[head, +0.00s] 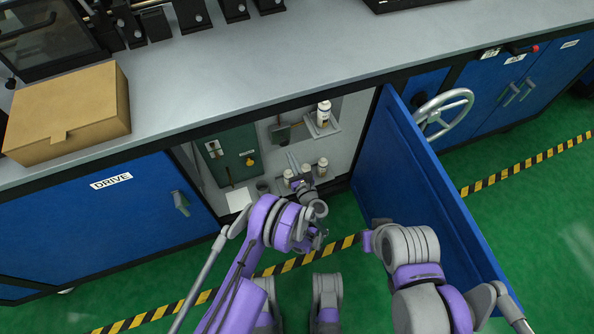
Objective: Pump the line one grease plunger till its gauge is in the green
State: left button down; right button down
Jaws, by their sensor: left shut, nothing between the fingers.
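The cabinet under the bench stands open. Inside it, small white-bodied fittings with dark tops (323,168) stand on a light plate low in the bay. I cannot tell which one is the line one plunger, and no gauge face or green band can be read. My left gripper (298,184) reaches into the bay beside these fittings, shut and empty. It partly hides the ones at the left, and I cannot tell whether it touches any. My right gripper (369,241) is outside, left of the open door; its fingers are too unclear to judge.
The open blue door (412,180) bounds the bay on the right. A white bottle (323,113) stands on a bracket higher inside. A dark green panel (232,152) is at the bay's left. The bench top (270,60) overhangs it. A cardboard box (68,112) sits on top.

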aim_at(285, 144)
pick_arm(q)
jog(key=shift+x, duration=1.85)
pick_arm(e)
jog(key=shift+f, duration=0.3)
